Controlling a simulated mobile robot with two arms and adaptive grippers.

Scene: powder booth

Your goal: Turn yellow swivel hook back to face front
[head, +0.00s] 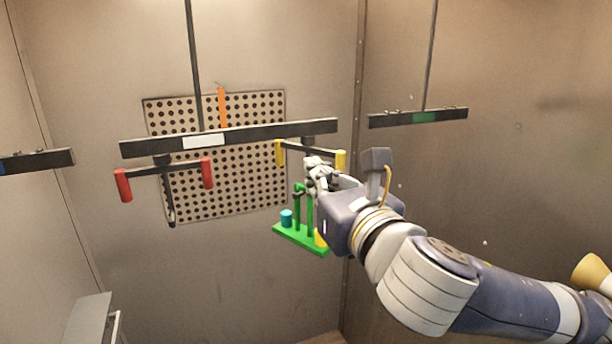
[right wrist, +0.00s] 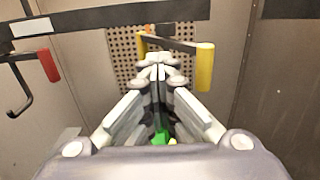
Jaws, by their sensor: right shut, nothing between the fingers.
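The yellow swivel hook has a dark crossbar with a yellow grip at each end, its left grip (head: 279,152) and right grip (head: 341,159) showing in the head view. It hangs under the right part of a long dark bar (head: 240,136). In the right wrist view the near yellow grip (right wrist: 204,68) is right of my fingers. My right gripper (head: 316,165) is shut and empty, just below the crossbar. Its fingertips (right wrist: 157,64) appear close to the crossbar; I cannot tell whether they touch. It hides part of the hook's stem. My left gripper is not in view.
A green rack (head: 300,238) with a blue cylinder (head: 286,218) hangs below, partly behind my gripper. A red swivel hook (head: 124,186) hangs left. A perforated panel (head: 240,190) is behind. Another dark bar (head: 390,120) hangs right. The lower left is mostly clear.

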